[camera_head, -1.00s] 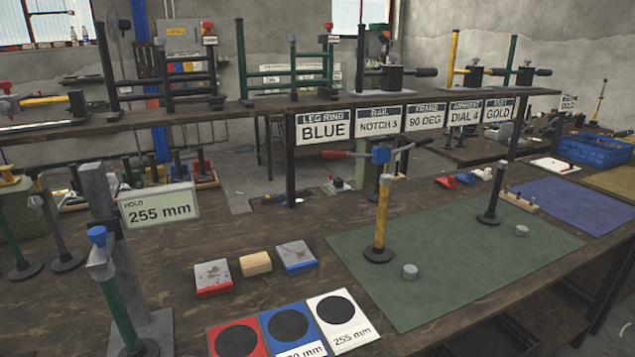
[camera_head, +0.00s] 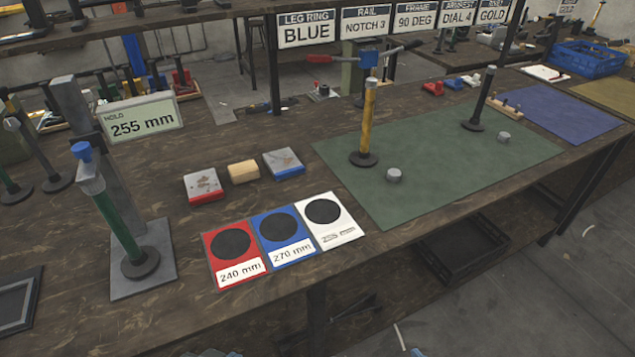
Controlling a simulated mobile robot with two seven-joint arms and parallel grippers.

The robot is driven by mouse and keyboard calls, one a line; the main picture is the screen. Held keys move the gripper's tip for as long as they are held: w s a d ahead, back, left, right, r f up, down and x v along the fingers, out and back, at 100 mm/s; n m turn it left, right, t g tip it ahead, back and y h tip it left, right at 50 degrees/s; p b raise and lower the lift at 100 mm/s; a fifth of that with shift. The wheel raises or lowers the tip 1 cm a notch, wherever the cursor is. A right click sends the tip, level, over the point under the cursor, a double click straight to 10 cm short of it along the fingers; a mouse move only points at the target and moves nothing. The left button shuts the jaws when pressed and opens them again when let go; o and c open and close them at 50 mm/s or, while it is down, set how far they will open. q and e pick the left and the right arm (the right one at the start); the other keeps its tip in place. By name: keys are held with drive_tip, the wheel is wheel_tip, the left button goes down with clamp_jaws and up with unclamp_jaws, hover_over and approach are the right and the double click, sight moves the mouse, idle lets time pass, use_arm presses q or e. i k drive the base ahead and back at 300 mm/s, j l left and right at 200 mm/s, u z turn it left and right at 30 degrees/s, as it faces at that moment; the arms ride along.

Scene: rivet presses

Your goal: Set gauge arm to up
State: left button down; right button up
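A gauge stands at the left of the bench, with a grey upright column (camera_head: 70,105) on a flat grey base plate (camera_head: 155,235). Its display (camera_head: 140,118) reads HOLD 255 mm. A green post (camera_head: 118,222) with a dark round foot stands on the plate. A grey head with a blue cap (camera_head: 82,152) is at the post's top. A short dark piece (camera_head: 92,140) beside the column, behind the head, may be the gauge arm; it is partly hidden, and I cannot tell its setting. Neither of my grippers is in view.
Red, blue and white cards (camera_head: 322,212) with black discs lie right of the gauge. Several small blocks (camera_head: 243,170) lie behind them. A green mat (camera_head: 450,165) bears a yellow post (camera_head: 369,120) and a dark post (camera_head: 481,103). Bare bench lies in front of the gauge.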

sight(89, 148)
drive_tip(key=u, duration=1.35)
